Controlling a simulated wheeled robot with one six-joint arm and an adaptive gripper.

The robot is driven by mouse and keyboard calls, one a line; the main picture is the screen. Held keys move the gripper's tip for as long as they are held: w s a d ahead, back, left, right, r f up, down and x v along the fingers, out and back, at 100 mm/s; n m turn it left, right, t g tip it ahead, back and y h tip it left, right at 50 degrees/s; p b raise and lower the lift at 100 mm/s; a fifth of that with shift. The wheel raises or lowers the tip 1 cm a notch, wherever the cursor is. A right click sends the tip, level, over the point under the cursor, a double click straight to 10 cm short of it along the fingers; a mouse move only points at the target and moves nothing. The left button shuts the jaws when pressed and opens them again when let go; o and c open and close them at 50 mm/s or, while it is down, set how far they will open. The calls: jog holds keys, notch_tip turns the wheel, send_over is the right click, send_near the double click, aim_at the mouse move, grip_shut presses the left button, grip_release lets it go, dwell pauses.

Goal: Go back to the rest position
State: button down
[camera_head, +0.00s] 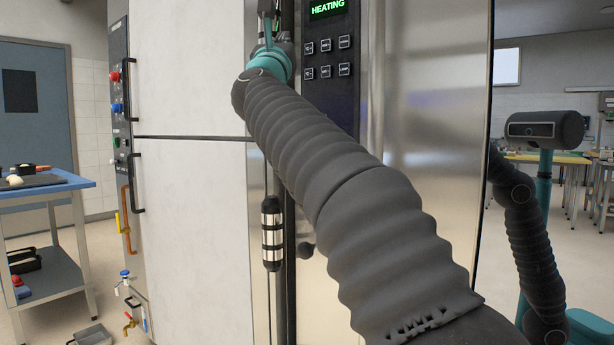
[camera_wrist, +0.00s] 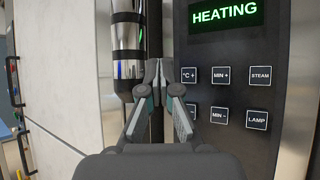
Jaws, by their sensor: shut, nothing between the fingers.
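My gripper (camera_wrist: 158,72) is shut and empty in the wrist view. Its fingertips meet in front of the dark strip between a steel cylindrical handle (camera_wrist: 127,45) and the oven's control panel (camera_wrist: 236,90). I cannot tell whether the fingertips touch anything. In the head view my arm reaches up and away to the oven front, left of the control panel (camera_head: 331,85), and the fingers are mostly hidden behind the wrist. The panel's display (camera_wrist: 226,15) reads HEATING in green. Several buttons sit below it, among them STEAM, LAMP, MIN + and MIN −.
A blue-topped cart (camera_head: 45,188) stands at the left with small items on it. Pipes and valves (camera_head: 128,300) stick out low on the oven's left side. The shiny steel panel (camera_head: 435,130) at the right mirrors my body. Open floor shows at the lower left.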

jog(key=w+a+f+n+g+y, duration=0.2)
jog(key=a+f+n+y, duration=0.4)
jog(key=n, duration=0.4)
jog(key=w+a+f+n+g+y, duration=0.25)
jog(key=a+f+n+y, duration=0.3)
jog(key=n, duration=0.35)
jog(key=s+d+f+n+g, duration=0.1)
jog(key=s+f+n+g, duration=0.25)
jog(key=f+n, duration=0.45)
jog(key=s+d+f+n+g, duration=0.1)
jog(key=s+f+n+g, duration=0.25)
jog(key=f, duration=0.85)
jog(key=s+d+f+n+g+h, duration=0.2)
jog(key=s+d+f+n+g, duration=0.15)
jog(key=s+d+f, duration=0.5)
jog(key=s+d+f+n+g+h, duration=0.3)
jog(key=s+d+f+n, duration=0.15)
jog(key=f, duration=0.65)
jog(key=s+d+f+h, duration=0.1)
jog(key=s+d+f, duration=0.2)
jog(key=s+d, duration=0.2)
jog(key=s+d+f+m+g+h, duration=0.1)
jog(key=s+d+f, duration=0.3)
jog(key=s+d, duration=0.2)
jog(key=s+d+f+h, duration=0.1)
jog(key=s+d+f, duration=0.2)
jog(key=s+d, duration=0.3)
jog(key=shift+s+f, duration=0.25)
jog(key=shift+s, duration=1.4)
